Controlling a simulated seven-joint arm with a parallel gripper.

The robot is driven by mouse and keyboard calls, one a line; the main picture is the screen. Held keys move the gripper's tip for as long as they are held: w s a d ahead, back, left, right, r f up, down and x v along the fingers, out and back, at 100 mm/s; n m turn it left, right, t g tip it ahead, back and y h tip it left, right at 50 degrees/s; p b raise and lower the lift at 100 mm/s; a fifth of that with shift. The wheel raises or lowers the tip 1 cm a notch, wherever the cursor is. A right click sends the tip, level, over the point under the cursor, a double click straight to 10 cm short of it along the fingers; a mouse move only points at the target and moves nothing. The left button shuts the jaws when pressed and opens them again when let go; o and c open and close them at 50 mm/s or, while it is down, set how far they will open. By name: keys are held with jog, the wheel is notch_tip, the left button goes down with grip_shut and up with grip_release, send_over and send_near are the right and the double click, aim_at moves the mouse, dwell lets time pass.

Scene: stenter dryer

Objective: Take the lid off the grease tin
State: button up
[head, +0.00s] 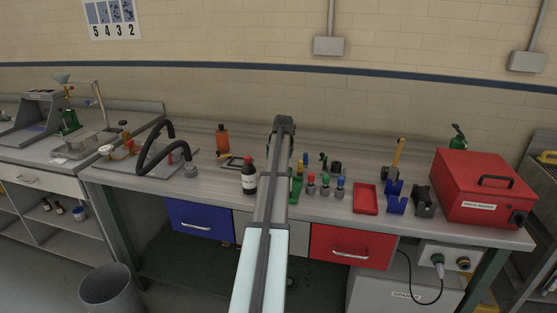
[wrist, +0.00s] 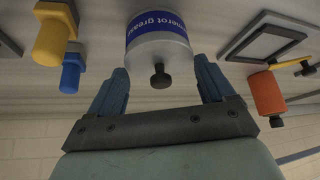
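In the wrist view, which is upside down, the grease tin (wrist: 157,28) is pale with a blue label. Its light grey lid (wrist: 180,58) carries a small black knob (wrist: 160,77). My gripper (wrist: 160,70) is open, with one blue finger on each side of the knob in the picture. I see no contact between the fingers and the lid or knob. In the head view my arm covers the area around the gripper, so the tin and gripper are hidden there.
Small coloured-top items (head: 325,184), a red tray (head: 366,198) and a red box (head: 483,188) stand to the right.

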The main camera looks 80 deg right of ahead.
jog(key=c, duration=0.4)
jog(key=shift+r, duration=0.1)
jog(key=shift+c, duration=0.2)
